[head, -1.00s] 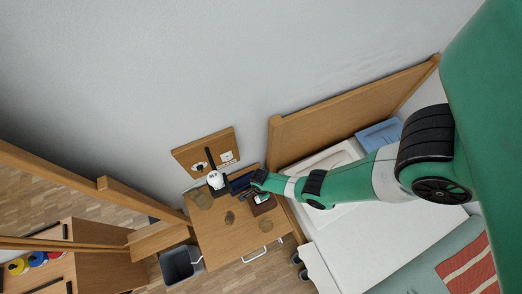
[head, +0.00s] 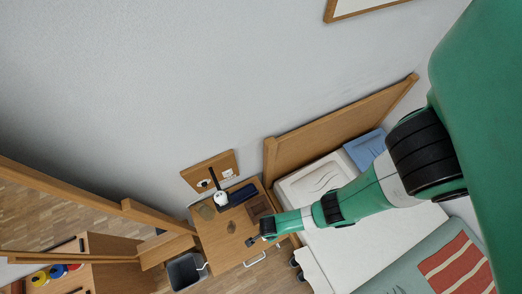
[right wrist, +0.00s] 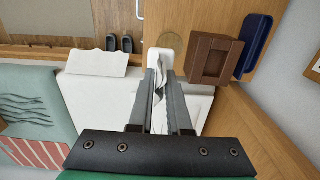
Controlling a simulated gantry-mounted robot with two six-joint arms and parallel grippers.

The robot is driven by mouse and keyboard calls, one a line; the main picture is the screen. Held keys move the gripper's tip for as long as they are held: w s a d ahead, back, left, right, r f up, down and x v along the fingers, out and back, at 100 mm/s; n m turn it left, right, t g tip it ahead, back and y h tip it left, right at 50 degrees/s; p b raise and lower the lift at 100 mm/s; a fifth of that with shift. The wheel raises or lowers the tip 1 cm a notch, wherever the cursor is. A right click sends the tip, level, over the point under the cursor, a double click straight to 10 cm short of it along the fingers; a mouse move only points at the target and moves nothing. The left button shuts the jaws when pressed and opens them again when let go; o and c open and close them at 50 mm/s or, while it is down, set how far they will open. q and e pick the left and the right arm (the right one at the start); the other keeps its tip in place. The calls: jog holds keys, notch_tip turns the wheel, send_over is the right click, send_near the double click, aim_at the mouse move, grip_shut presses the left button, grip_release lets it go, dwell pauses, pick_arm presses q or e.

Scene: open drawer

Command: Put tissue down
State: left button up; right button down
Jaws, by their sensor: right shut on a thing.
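My right gripper (right wrist: 163,72) is shut on a white tissue (right wrist: 157,66), which shows between and past the fingers in the right wrist view. In the head view this gripper (head: 254,241) hangs over the front right edge of the wooden nightstand (head: 218,246). The tissue is too small to make out there. A brown tissue box (right wrist: 210,60) stands on the nightstand, apart from the gripper; it also shows in the head view (head: 259,206). My left gripper is not in view.
A dark blue tray (head: 242,194), a white lamp (head: 221,198) and round coasters (head: 231,226) occupy the nightstand. Its front middle is bare. The bed (head: 372,233) lies to the right, with a wooden headboard (head: 338,117). A grey bin (head: 186,271) stands at the left.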

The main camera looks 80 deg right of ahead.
jog(key=shift+r+p, duration=0.5)
jog(key=shift+r, duration=0.25)
jog(key=s+d+f+b, duration=0.1)
jog(key=s+d+f, duration=0.1)
jog(key=s, duration=0.2)
jog(key=w+d+f+b, duration=0.2)
jog(key=d+b, duration=0.1)
jog(key=w+d+f+b, duration=0.6)
jog(key=d+b, duration=0.1)
jog(key=shift+w+f, duration=0.2)
jog(key=shift+w+d+f, duration=0.15)
jog(key=shift+w, duration=0.15)
jog(key=f+b, duration=0.2)
jog(key=b, duration=0.1)
jog(key=f+b, duration=0.2)
jog(key=shift+w+d+f, duration=0.1)
jog(key=shift+w+d, duration=0.1)
jog(key=shift+d, duration=0.15)
jog(key=c, duration=0.9)
grip_release()
jog(key=shift+o, duration=0.2)
jog(key=shift+r, duration=0.2)
